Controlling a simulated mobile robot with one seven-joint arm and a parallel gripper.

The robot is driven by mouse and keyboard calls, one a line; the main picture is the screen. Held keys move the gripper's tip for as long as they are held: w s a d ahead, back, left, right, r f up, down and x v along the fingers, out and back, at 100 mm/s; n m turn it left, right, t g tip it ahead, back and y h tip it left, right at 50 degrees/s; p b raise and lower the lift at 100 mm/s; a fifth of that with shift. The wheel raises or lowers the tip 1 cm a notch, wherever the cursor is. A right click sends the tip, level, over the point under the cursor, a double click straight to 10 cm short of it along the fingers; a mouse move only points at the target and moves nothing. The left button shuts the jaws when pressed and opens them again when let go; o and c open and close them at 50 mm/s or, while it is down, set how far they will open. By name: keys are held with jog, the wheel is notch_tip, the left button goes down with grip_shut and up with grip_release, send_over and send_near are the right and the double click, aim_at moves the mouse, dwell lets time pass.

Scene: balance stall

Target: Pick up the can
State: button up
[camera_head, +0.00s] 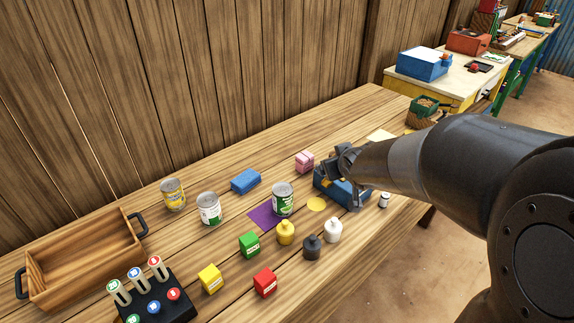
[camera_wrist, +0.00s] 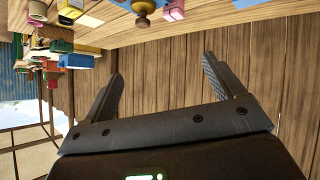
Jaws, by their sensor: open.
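Three cans stand upright on the wooden table in the head view. A yellow can (camera_head: 172,194) is farthest left, a white and green can (camera_head: 209,209) is beside it, and a green and white can (camera_head: 282,199) stands on a purple mat (camera_head: 262,218). My gripper (camera_head: 347,172) is right of all three cans, in front of or over a blue scale-like object (camera_head: 325,184) that it partly hides. In the wrist view my gripper (camera_wrist: 160,68) is open, with nothing between its fingers. I cannot make out a can in the wrist view.
A wooden tray (camera_head: 85,257) and a black rack (camera_head: 157,298) are at the left. A blue block (camera_head: 245,181) and a pink block (camera_head: 304,161) lie behind the mat. Several coloured blocks and weights, including a yellow weight (camera_head: 286,233), stand in front. A plank wall (camera_head: 270,60) rises behind.

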jog(key=w+a+f+n+y, duration=0.2)
jog(key=w+a+f+y, duration=0.2)
jog(key=w+a+f, duration=0.2)
jog(key=n+y, duration=0.2)
jog(key=y, duration=0.3)
send_over(279, 189)
jog(key=d, duration=0.2)
jog(key=f, duration=0.6)
jog(key=shift+s, duration=0.25)
jog(key=shift+f, duration=1.9)
notch_tip(279, 189, down, 3)
jog(key=shift+f, duration=0.15)
jog(key=shift+x, duration=1.2)
jog(key=shift+w+a, duration=0.15)
jog(key=shift+a, duration=0.15)
jog(key=c, duration=1.3)
